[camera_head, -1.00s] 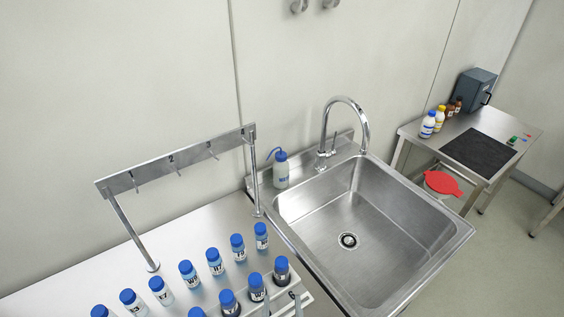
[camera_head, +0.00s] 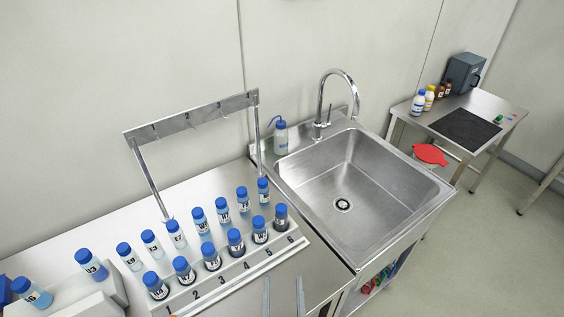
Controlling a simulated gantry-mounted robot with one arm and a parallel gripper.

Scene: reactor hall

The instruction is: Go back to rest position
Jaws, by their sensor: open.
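My gripper (camera_head: 284,290) shows at the bottom edge as two thin grey fingers. They stand apart with nothing between them. The gripper is in front of a numbered rack (camera_head: 232,279) on the steel bench, below and to the right of its middle. The rest of my arm is out of the picture. The rack holds a row of blue-capped bottles (camera_head: 236,242), and another row of blue-capped vials (camera_head: 222,210) stands behind it.
A sink (camera_head: 345,190) with a tall tap (camera_head: 322,100) and a wash bottle (camera_head: 280,137) is to the right. A hook rail (camera_head: 190,120) stands at the back of the bench. A grey holder (camera_head: 95,297) with blue-capped bottles is at lower left. A side table (camera_head: 490,103) stands far right.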

